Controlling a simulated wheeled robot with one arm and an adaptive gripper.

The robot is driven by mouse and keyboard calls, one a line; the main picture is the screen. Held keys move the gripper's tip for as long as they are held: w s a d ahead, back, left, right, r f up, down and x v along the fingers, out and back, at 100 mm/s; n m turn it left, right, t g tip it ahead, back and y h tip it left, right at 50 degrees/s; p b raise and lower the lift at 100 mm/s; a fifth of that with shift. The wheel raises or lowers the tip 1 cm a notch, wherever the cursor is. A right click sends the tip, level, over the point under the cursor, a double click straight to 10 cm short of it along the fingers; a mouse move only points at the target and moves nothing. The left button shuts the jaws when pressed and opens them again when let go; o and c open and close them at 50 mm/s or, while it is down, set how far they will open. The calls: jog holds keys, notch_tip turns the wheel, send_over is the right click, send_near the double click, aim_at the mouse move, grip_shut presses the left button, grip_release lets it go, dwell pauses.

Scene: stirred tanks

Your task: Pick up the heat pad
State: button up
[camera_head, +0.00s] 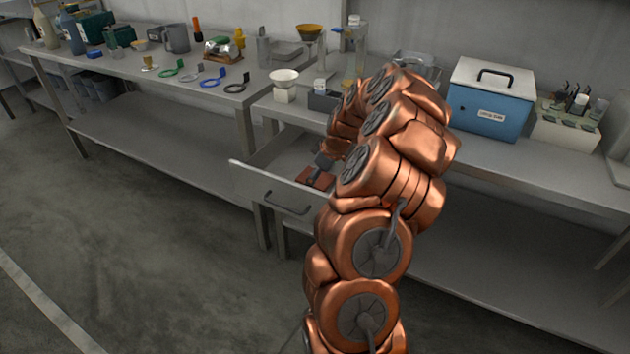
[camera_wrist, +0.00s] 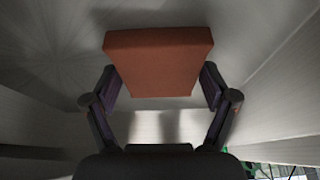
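The heat pad appears to be the flat red-brown block (camera_head: 316,178) lying inside the open drawer. In the wrist view the block (camera_wrist: 160,62) fills the space ahead of my gripper (camera_wrist: 160,82). One finger is at each side of it, and the fingertips meet its left and right edges. I cannot tell whether they press on it or only stand beside it. In the head view my gripper (camera_head: 325,160) reaches down into the drawer at the block, partly hidden by my copper arm. Whether the block rests on the drawer floor is not clear.
The open drawer (camera_head: 272,193) has a grey front with a dark handle and pale walls close around my gripper. On the bench above are a white bowl-topped stand (camera_head: 284,85), a grey box (camera_head: 324,101) and a blue lidded box (camera_head: 490,100). Floor at left is clear.

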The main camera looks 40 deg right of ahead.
jog(key=c, duration=0.5)
jog(key=shift+r, duration=0.1)
